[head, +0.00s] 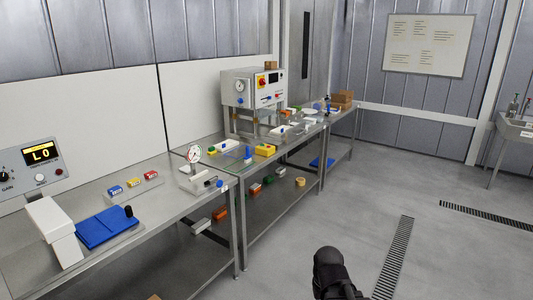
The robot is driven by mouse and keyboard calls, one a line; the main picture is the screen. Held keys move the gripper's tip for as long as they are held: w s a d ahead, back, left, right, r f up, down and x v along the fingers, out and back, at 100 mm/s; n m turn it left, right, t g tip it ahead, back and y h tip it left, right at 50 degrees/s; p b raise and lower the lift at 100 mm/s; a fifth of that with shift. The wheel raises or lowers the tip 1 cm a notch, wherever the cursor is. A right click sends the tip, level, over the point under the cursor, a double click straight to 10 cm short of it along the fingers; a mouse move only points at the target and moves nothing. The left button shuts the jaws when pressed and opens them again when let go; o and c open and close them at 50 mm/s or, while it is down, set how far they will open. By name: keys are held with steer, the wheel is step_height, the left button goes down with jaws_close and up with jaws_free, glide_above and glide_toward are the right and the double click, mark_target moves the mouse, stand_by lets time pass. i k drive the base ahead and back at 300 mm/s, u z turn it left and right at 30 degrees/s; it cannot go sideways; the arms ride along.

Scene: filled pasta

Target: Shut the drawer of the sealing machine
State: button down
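A pale box-shaped machine (239,87) with a round gauge, a red and yellow switch and small coloured controls stands on posts on the far bench. It looks like the sealing machine. A light, low part with a blue spot (283,130) sits at its base on the front side. It may be the drawer, but it is too small to tell how far it is open. A dark rounded part of my arm shows at the bottom edge, well away from the machine across open floor. No gripper fingers can be made out.
A steel bench (160,206) runs along the left wall, with a blue pad (104,228) and a dial gauge (194,153) on it. Yellow items (265,150) lie before the machine. Cardboard boxes (342,97) stand beyond. The grey floor (390,190) to the right is free.

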mark_target(291, 134)
steer(key=u, duration=0.6)
steer(key=i, duration=2.65)
steer(key=z, duration=0.8)
steer(key=i, duration=0.6)
steer(key=z, duration=0.7)
steer(key=i, duration=0.45)
steer(key=z, duration=0.25)
